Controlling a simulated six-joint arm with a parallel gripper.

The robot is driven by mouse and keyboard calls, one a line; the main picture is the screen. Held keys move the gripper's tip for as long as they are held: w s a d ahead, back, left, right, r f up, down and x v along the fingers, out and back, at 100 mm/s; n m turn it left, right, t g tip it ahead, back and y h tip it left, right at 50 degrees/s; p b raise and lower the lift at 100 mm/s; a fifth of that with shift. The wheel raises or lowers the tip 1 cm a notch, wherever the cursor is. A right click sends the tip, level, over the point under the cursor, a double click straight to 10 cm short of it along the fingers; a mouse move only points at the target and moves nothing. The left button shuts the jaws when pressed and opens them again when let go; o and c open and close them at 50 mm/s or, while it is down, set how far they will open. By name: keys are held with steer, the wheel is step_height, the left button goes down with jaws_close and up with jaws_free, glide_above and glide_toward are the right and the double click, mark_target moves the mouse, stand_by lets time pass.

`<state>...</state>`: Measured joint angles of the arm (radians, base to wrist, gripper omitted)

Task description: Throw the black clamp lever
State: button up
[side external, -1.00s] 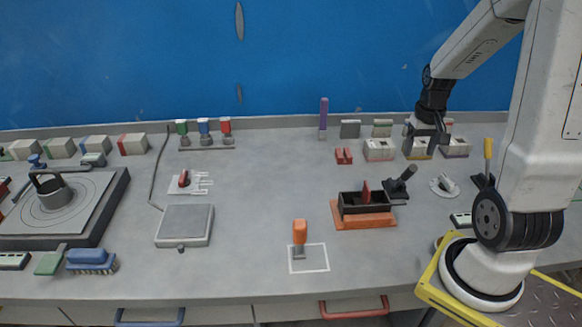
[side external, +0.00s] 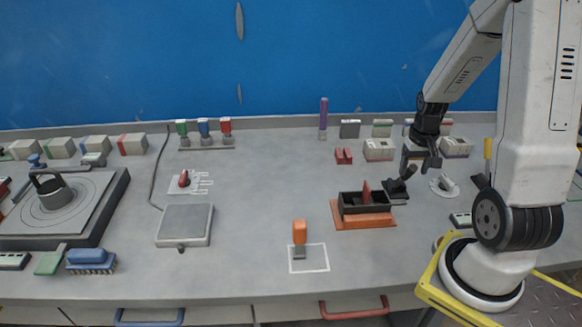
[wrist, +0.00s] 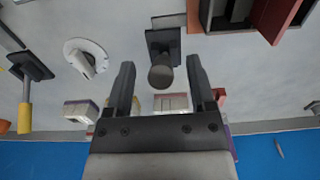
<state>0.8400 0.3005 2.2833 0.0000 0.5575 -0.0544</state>
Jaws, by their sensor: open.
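The black clamp lever (side external: 396,187) stands tilted on its dark mount at the right end of the open black mould (side external: 350,208), which sits on an orange base (side external: 365,222). In the wrist view its round knob (wrist: 161,77) shows between my two fingers, with the mount (wrist: 162,42) beyond. My gripper (side external: 420,164) is open and empty, close above and around the line of the knob. I cannot tell whether either finger touches it. The mould also shows in part at the top right of the wrist view (wrist: 233,22).
A white round fixture (side external: 444,185) and a yellow-handled tool (side external: 488,150) stand right of the lever. An orange-handled tool (side external: 300,232) stands in front. The bench middle is clear.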

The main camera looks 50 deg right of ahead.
jaws_close()
steer(key=shift+w+d+r, duration=0.1)
